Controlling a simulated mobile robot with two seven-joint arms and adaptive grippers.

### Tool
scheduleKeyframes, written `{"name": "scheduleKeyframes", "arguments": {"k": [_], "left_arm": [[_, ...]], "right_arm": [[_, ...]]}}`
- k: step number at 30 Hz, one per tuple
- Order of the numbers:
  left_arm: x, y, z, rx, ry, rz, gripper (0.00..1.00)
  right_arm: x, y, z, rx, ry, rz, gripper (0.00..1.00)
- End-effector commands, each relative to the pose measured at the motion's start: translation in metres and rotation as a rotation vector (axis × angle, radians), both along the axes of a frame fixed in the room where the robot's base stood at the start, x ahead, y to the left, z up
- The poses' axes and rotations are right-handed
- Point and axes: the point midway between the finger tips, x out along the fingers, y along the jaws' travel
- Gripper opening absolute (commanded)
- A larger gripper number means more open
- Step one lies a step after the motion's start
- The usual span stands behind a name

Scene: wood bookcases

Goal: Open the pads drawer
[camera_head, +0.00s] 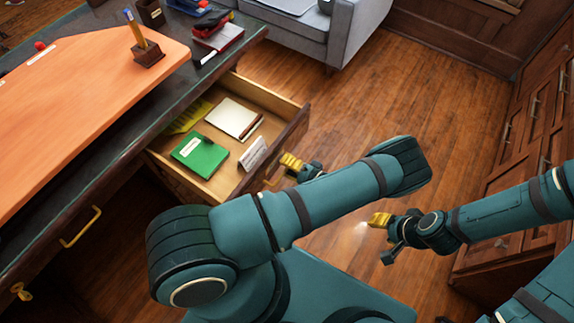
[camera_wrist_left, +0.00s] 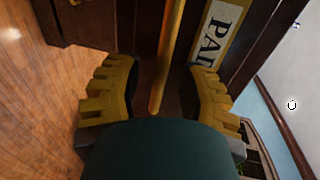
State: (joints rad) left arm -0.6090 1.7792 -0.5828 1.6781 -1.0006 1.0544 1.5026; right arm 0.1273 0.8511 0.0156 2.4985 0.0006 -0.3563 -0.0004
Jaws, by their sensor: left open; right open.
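The pads drawer (camera_head: 290,133) stands pulled out from the dark desk, with its inside showing. It holds a green pad (camera_head: 199,155), a white pad (camera_head: 234,118) and a yellow pad (camera_head: 188,117). A white card (camera_head: 253,154) stands near its front. My left gripper (camera_head: 284,168) is at the drawer front. In the left wrist view its yellow fingers (camera_wrist_left: 163,75) are open on either side of the brass handle bar (camera_wrist_left: 167,50), beside a label (camera_wrist_left: 216,35) reading "PAD". My right gripper (camera_head: 383,236) is open and empty over the floor.
The desk top (camera_head: 170,88) carries an orange board (camera_head: 80,90), a pencil holder (camera_head: 148,53) and a red stapler (camera_head: 211,23). Another drawer handle (camera_head: 81,227) is at lower left. A grey sofa (camera_head: 345,30) and wooden cabinets (camera_head: 540,120) border the clear wood floor (camera_head: 420,100).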

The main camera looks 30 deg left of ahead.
Motion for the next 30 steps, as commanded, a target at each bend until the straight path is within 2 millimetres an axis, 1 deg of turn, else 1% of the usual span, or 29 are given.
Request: {"name": "scheduleKeyframes", "arguments": {"k": [2,5,12,16,21,30], "left_arm": [[0.000,-0.004,0.000,-0.001,0.000,-0.001,0.40],[-0.001,-0.015,0.002,-0.003,-0.001,-0.002,0.40],[-0.004,-0.052,0.011,-0.001,-0.001,-0.002,0.40],[-0.005,-0.066,0.014,-0.001,-0.001,-0.002,0.40],[-0.005,-0.073,0.016,0.000,0.000,-0.001,0.40],[-0.005,-0.073,0.016,0.000,0.000,-0.001,0.40]], "right_arm": [[0.000,0.000,0.000,0.000,0.000,0.000,0.47],[0.000,0.000,0.000,0.000,0.000,0.000,0.47],[0.000,0.000,0.000,0.000,0.000,0.000,0.47],[0.000,0.000,0.000,0.000,0.000,0.000,0.47],[0.000,0.000,0.000,0.000,0.000,0.000,0.47],[0.000,0.000,0.000,0.000,0.000,0.000,0.47]]}}
